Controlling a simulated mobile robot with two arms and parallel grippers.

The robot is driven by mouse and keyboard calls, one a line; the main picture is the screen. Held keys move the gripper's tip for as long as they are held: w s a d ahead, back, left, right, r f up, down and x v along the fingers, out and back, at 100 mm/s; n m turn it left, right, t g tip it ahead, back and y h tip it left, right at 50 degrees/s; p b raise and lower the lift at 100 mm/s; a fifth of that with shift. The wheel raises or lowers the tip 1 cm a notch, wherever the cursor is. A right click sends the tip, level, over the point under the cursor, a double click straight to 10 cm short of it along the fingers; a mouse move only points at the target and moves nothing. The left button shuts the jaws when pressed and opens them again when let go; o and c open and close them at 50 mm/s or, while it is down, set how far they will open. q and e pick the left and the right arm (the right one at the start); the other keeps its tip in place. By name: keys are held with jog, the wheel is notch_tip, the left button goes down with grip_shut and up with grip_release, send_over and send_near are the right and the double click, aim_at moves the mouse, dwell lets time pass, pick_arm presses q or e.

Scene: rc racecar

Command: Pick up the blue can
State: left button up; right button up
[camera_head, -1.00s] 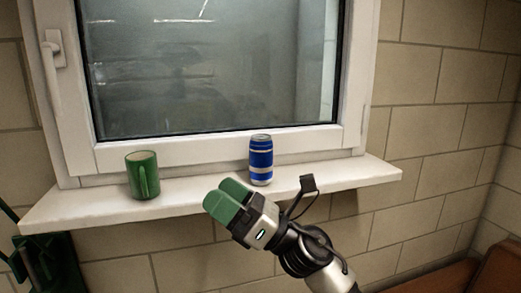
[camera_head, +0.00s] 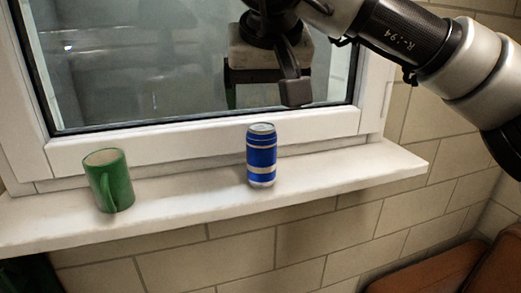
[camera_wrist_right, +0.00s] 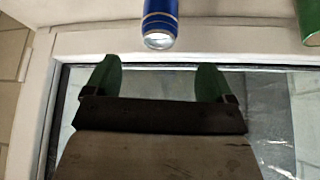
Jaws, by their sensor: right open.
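The blue can (camera_head: 261,156) with silver bands stands upright on the white windowsill, right of the green mug. My right gripper (camera_head: 264,88) is above the can in front of the window glass, its arm coming in from the upper right. In the right wrist view my right gripper (camera_wrist_right: 158,70) is open and empty, with two green fingers apart. The can (camera_wrist_right: 160,22) is beyond the fingertips, roughly in line with the gap and not touching them. My left gripper is not in view.
The green mug (camera_head: 108,181) stands on the windowsill (camera_head: 200,198) at the left, its handle facing me. The window frame (camera_head: 330,122) rises close behind the can. The sill is clear between mug and can and right of the can. Brown furniture (camera_head: 430,270) is at the lower right.

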send_near(261, 166)
jog(key=w+r, duration=0.2)
jog(key=p+x, duration=0.3)
jog(key=x, duration=0.2)
jog(key=shift+w+a+r, duration=0.1)
jog(key=shift+w+r, duration=0.05)
jog(key=shift+w+f, duration=0.2)
jog(key=shift+f, duration=0.1)
jog(key=shift+s+a, duration=0.1)
jog(key=shift+s, duration=0.05)
jog(key=c, duration=1)
jog(key=shift+r, duration=0.1)
